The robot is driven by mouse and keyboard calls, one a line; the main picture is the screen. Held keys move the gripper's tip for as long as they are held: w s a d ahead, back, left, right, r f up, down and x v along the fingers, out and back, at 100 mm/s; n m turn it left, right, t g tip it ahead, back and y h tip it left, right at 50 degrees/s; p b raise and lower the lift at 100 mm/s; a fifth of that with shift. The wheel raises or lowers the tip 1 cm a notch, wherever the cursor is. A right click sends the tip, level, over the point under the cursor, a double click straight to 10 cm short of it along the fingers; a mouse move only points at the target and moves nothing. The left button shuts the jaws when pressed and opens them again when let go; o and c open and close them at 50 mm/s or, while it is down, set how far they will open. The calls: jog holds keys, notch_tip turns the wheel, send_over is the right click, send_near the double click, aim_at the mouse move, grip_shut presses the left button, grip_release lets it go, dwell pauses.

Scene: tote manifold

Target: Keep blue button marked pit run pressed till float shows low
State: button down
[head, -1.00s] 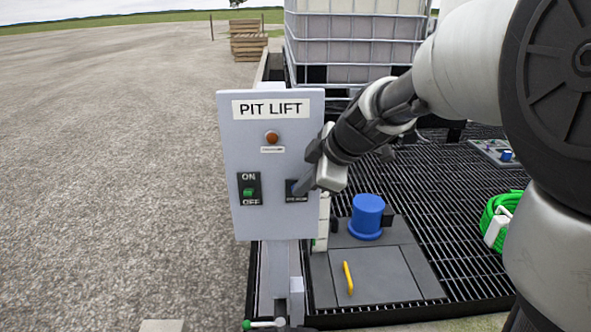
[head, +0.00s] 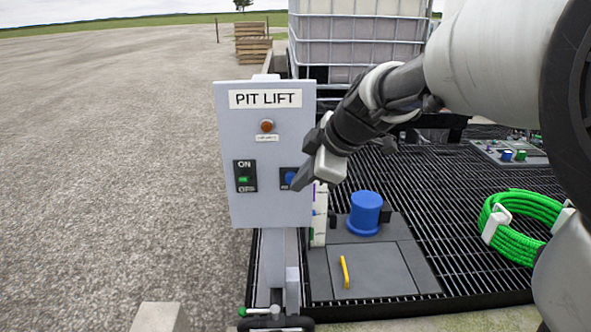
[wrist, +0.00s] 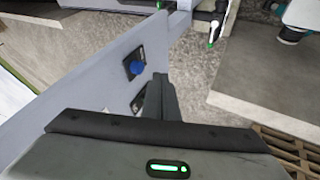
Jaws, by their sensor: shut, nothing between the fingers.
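The blue button (head: 290,178) sits on a dark plate low on the right of the grey PIT LIFT panel (head: 265,210). It also shows in the wrist view (wrist: 137,67), uncovered. My gripper (head: 298,186) is shut and empty, its tips close in front of the panel beside the button. In the wrist view the fingers (wrist: 160,95) look apart from the button; the exact gap is hard to tell. A white gauge strip (head: 319,222) with coloured marks stands right of the panel, partly hidden; I cannot read a float level. The button's lettering is unreadable.
The panel also has a green ON switch (head: 243,179) and an amber lamp (head: 267,126). A blue cylinder (head: 365,213) and a yellow handle (head: 344,271) are on the pit cover. A green hose coil (head: 512,228) lies on the grating. Open gravel is at left.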

jog(key=v, duration=0.8)
jog(key=shift+w+r, duration=0.1)
jog(key=shift+w, duration=0.05)
